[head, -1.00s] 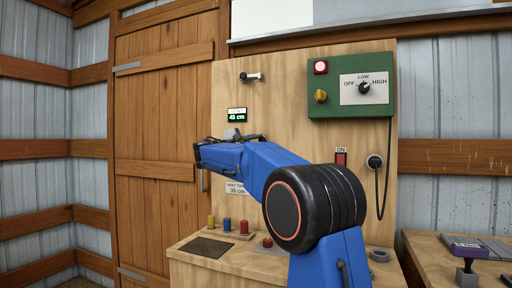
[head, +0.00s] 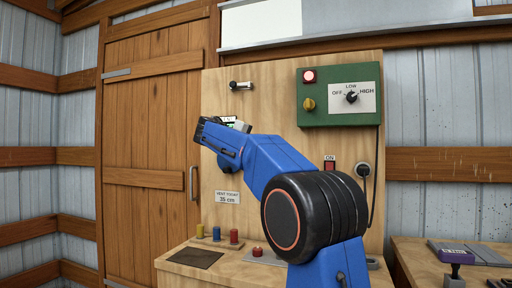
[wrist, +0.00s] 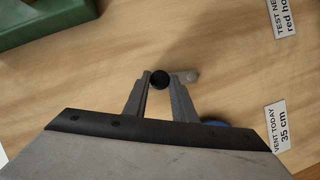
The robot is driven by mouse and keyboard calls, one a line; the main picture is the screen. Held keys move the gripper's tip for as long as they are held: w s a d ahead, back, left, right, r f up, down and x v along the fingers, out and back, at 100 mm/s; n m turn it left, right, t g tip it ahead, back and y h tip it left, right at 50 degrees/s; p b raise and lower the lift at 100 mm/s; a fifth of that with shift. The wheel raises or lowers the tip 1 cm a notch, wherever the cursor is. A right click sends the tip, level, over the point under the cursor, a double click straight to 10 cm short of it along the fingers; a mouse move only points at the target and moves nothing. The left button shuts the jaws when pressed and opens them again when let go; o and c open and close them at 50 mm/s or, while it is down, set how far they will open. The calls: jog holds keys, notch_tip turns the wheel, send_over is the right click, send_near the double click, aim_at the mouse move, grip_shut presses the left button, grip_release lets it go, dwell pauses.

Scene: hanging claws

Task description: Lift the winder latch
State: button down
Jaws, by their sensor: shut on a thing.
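A black round knob (wrist: 160,78) sits between the fingertips of my gripper (wrist: 160,84) in the wrist view, and the fingers are shut on it. A short pale grey bar (wrist: 188,75) extends from behind the knob; I take this as the winder latch.
Coloured pegs (head: 216,234) and a red button (head: 257,251) are on the bench below. A wooden door (head: 148,130) stands left.

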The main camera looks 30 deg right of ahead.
jog(key=shift+s+d+f+m, duration=0.15)
jog(key=shift+s+m, duration=0.05)
jog(key=shift+m, duration=0.2)
dwell(0.3)
jog(key=c, duration=1.5)
grip_release()
jog(key=shift+o, duration=0.2)
jog(key=v, duration=1.7)
jog(key=shift+s+r, duration=0.25)
jog(key=shift+r, duration=0.05)
